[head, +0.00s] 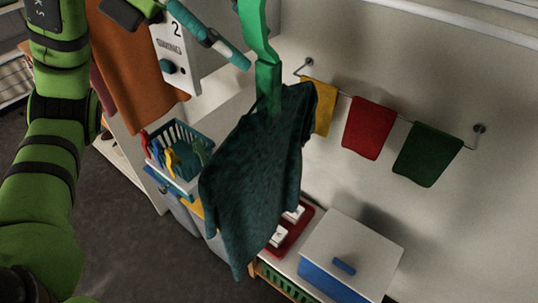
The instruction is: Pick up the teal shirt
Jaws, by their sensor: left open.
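The teal shirt (255,170) is dark teal and hangs limp in the middle of the head view. Its top gathers at the lower end of a bright green upright piece (266,60), which seems to bear it. My left arm rises along the left edge. The dark end part of my left gripper (125,12) shows at the top edge, left of the shirt and apart from it. It is open and mostly cut off by the frame. My right gripper is not in view.
A teal and grey rod (207,38) slants left of the shirt's top. An orange towel (128,65) and a white panel with a knob (172,45) are nearby. A peg basket (166,142), red tray (298,238) and lidded box (350,250) sit below. Yellow, red (368,128) and green cloths hang right.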

